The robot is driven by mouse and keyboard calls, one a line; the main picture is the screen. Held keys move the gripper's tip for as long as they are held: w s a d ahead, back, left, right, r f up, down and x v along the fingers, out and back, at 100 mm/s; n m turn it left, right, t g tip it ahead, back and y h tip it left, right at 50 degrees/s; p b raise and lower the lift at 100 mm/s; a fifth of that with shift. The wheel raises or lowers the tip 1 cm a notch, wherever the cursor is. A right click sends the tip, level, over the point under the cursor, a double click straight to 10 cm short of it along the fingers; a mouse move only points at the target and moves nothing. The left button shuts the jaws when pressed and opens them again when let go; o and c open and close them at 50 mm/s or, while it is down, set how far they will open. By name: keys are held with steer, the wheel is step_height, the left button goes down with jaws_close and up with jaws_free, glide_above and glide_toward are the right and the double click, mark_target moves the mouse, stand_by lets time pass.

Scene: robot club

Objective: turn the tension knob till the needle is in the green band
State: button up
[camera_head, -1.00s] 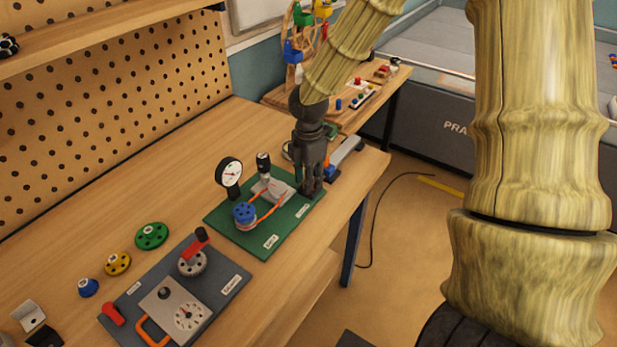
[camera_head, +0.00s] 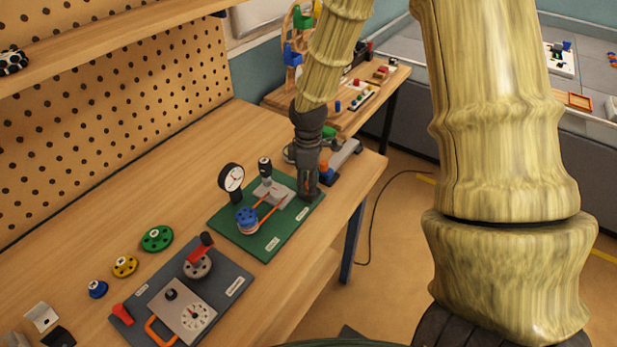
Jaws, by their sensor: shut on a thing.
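The green board (camera_head: 270,240) lies on the wooden bench. On it stand a round white dial (camera_head: 232,177) with a thin needle, a blue pulley (camera_head: 246,219) and an orange belt (camera_head: 268,208) that runs to a grey block (camera_head: 277,192). The needle's reading and any green band are too small to make out. My gripper (camera_head: 308,193) points down at the board's right end. It is shut on the tension knob, which its fingers hide.
A grey board (camera_head: 228,284) with a red-handled crank and a second dial is nearer me. Green (camera_head: 157,238), yellow (camera_head: 125,266) and blue (camera_head: 98,289) wheels lie loose to its left. The pegboard (camera_head: 120,120) bounds the bench's back. Bare bench lies behind the green board.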

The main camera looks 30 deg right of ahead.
mark_target(308, 183)
steer(key=m+p, duration=0.1)
steer(key=m, duration=0.3)
steer(key=shift+w+r+m+p, duration=0.15)
steer(key=shift+w+m+p, duration=0.05)
steer(key=shift+m+p, duration=0.2)
stand_by(0.4)
steer(key=o, duration=0.8)
steer(key=shift+o, duration=1)
step_height(308, 183, up, 12)
